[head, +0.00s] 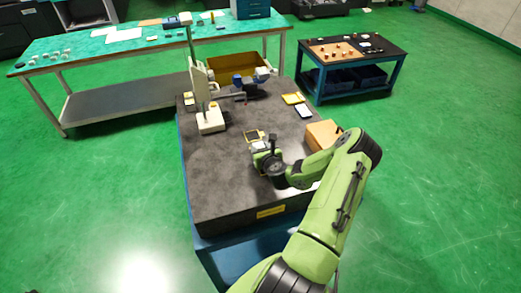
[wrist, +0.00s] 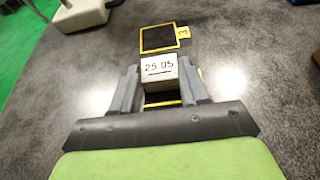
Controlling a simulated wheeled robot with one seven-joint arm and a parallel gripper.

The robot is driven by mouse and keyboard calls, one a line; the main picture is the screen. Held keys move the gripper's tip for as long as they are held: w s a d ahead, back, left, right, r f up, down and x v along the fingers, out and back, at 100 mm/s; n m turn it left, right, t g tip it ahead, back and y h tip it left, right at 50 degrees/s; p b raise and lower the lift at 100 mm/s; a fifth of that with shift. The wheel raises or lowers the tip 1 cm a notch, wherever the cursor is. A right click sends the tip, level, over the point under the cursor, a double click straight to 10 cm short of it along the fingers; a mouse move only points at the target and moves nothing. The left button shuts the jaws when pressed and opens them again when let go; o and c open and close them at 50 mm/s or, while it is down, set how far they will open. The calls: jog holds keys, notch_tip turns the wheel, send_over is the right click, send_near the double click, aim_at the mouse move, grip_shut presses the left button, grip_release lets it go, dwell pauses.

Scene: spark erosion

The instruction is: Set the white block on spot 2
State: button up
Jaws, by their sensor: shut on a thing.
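The white block (wrist: 159,72), marked 25.05, is between the two grey fingers of my gripper (wrist: 159,88) in the wrist view. My gripper is shut on it, low over the dark table. A yellow-edged dark spot (wrist: 158,38) lies just beyond the block; its yellow tag seems to read 3. Part of another yellow-edged dark spot (wrist: 162,99) shows below the block between the fingers; its number is hidden. I cannot tell whether the block touches the surface. In the head view my gripper (head: 262,149) is near the middle of the table, and the tagged spot (head: 254,135) is behind it.
A white stand with a post (head: 210,121) rises at the back left of the dark table (head: 215,175). A cardboard-coloured box (head: 321,134) is right of my gripper. A yellow tray (head: 293,99) and an open brown bin (head: 235,69) lie farther back. The front left is clear.

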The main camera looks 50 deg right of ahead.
jog(key=o, duration=1.2)
jog(key=shift+f, duration=0.1)
